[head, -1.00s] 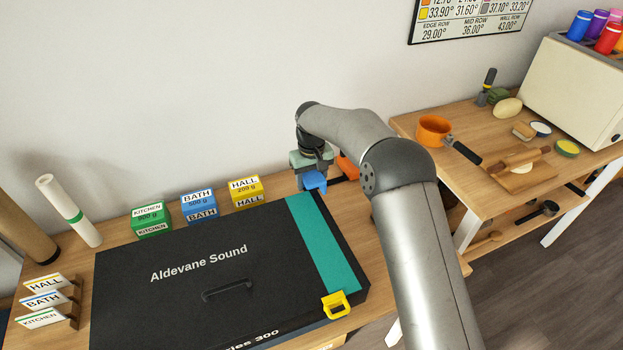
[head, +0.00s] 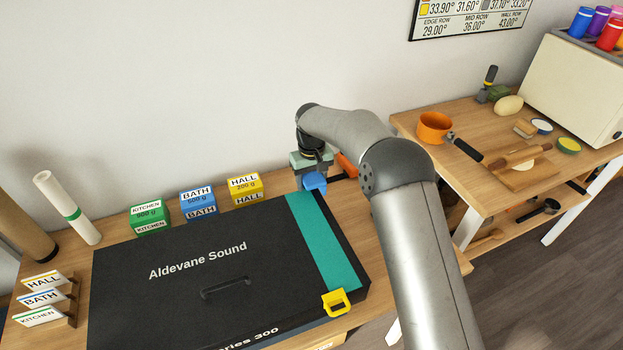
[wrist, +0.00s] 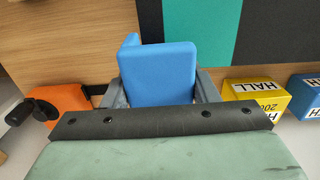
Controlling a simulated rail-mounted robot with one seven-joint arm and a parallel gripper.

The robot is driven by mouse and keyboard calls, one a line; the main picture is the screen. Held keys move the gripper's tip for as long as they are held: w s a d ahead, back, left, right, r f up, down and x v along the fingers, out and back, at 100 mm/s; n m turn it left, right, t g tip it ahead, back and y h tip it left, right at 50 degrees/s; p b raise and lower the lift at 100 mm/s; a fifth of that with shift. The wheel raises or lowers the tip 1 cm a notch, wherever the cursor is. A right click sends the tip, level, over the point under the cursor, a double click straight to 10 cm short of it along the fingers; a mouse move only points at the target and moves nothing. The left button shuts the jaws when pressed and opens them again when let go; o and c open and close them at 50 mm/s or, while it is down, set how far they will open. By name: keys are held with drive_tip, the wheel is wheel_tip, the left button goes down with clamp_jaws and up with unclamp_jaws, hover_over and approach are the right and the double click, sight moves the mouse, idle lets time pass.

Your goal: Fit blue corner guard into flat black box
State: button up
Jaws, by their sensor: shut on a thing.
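The blue corner guard (head: 314,181) is at the far right corner of the flat black box (head: 175,270). My gripper (head: 311,172) is shut on it. In the wrist view the guard (wrist: 158,75) sits between the two grey fingers (wrist: 160,90), with the box's teal band (wrist: 200,18) just beyond it. It is right beside the box edge; I cannot tell whether it touches. A yellow corner guard (head: 335,302) is on the box's near right corner.
Green (head: 150,218), blue (head: 199,205) and yellow (head: 245,189) labelled blocks stand behind the box. An orange object (head: 347,165) lies right of my gripper.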

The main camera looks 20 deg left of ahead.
drive_tip(key=shift+f, duration=0.3)
drive_tip(key=shift+r, duration=0.1)
drive_tip(key=shift+r, duration=0.6)
drive_tip(key=shift+f, duration=0.6)
idle(1.3)
drive_tip(key=o, duration=1)
drive_tip(key=shift+o, duration=0.2)
drive_tip(key=shift+r, duration=0.15)
